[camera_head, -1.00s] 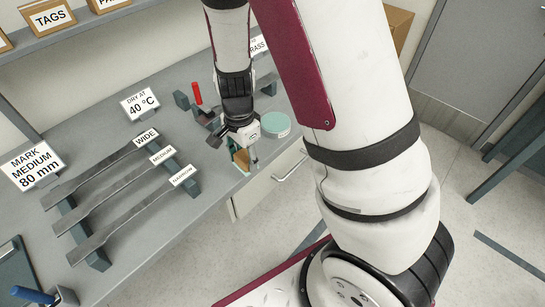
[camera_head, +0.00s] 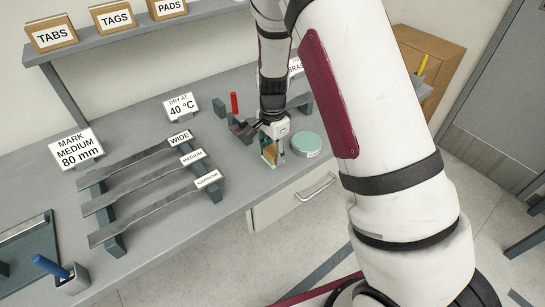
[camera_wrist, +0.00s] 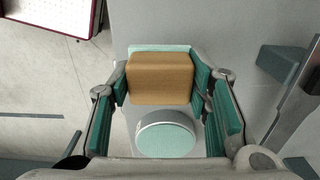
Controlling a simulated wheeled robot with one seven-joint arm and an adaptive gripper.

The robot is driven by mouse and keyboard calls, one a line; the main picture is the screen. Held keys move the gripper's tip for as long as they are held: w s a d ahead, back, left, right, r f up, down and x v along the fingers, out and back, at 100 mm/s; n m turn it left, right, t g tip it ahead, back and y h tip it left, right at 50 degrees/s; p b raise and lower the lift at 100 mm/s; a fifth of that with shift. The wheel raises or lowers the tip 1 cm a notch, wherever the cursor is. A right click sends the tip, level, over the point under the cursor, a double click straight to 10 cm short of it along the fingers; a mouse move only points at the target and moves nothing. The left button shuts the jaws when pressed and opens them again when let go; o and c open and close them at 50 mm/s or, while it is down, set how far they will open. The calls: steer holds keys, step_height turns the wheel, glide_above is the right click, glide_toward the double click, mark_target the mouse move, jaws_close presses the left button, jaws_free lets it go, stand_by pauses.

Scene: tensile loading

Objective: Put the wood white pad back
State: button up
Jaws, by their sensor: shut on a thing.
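The wood pad (camera_head: 270,153) is a light brown block with a pale, greenish-white layer along one side. In the wrist view the wood pad (camera_wrist: 160,80) sits between the two green-padded fingers. My gripper (camera_head: 271,142) is shut on it, just above the bench near its front edge; I cannot tell whether the pad touches the bench. The gripper (camera_wrist: 163,90) also shows from the wrist. A box labelled PADS (camera_head: 166,9) stands on the shelf at upper left.
A round tin with a teal top (camera_head: 306,143) stands close right of the pad. Three metal strips lie on racks at left, with a NARROW label (camera_head: 208,180). A red-handled tool (camera_head: 235,105) stands behind. Boxes labelled TAGS (camera_head: 115,19) and TABS (camera_head: 52,34) share the shelf (camera_head: 110,40).

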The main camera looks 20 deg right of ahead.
mark_target(272, 157)
steer(key=shift+w+d+f, duration=0.1)
steer(key=shift+w+d, duration=0.05)
steer(key=shift+w, duration=0.4)
steer(key=shift+f+p, duration=0.3)
steer(key=shift+f, duration=1.4)
steer(key=shift+f, duration=0.15)
steer(key=o, duration=1.1)
